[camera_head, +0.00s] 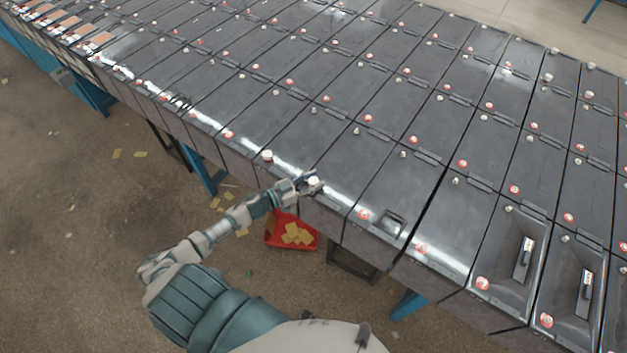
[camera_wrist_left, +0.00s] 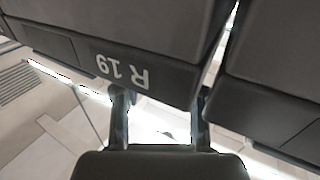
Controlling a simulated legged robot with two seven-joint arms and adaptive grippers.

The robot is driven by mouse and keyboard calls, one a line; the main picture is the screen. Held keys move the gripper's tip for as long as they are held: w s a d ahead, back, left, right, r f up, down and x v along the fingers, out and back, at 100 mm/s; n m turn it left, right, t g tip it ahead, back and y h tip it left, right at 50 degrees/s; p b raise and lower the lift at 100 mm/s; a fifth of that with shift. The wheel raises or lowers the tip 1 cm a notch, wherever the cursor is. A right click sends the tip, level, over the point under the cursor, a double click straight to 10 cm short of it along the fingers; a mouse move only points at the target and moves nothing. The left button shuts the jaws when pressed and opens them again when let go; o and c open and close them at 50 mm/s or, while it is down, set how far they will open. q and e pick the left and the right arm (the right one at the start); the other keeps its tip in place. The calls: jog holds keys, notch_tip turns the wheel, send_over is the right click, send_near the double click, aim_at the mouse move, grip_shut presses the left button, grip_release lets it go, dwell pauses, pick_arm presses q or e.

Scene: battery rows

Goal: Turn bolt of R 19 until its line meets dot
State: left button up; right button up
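The R 19 battery (camera_wrist_left: 150,55) shows in the left wrist view, with its upside-down label on its dark front face. In the head view, my left gripper (camera_head: 308,184) is at the front edge of the battery row, beside a pale round bolt cap (camera_head: 314,181). In the left wrist view, the two fingers of my left gripper (camera_wrist_left: 162,104) stand apart, with nothing visible held between them. The bolt does not show there. Its line and dot are too small to make out in the head view. My right gripper is not in view.
Dark batteries with red and white caps stand in close rows. A red bin (camera_head: 272,241) with yellow pieces is on the floor below the front edge.

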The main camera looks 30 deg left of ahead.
pick_arm(q)
jog(key=shift+o, duration=0.6)
jog(key=v, duration=1.2)
jog(key=shift+a+f, duration=0.1)
jog(key=shift+f, duration=0.05)
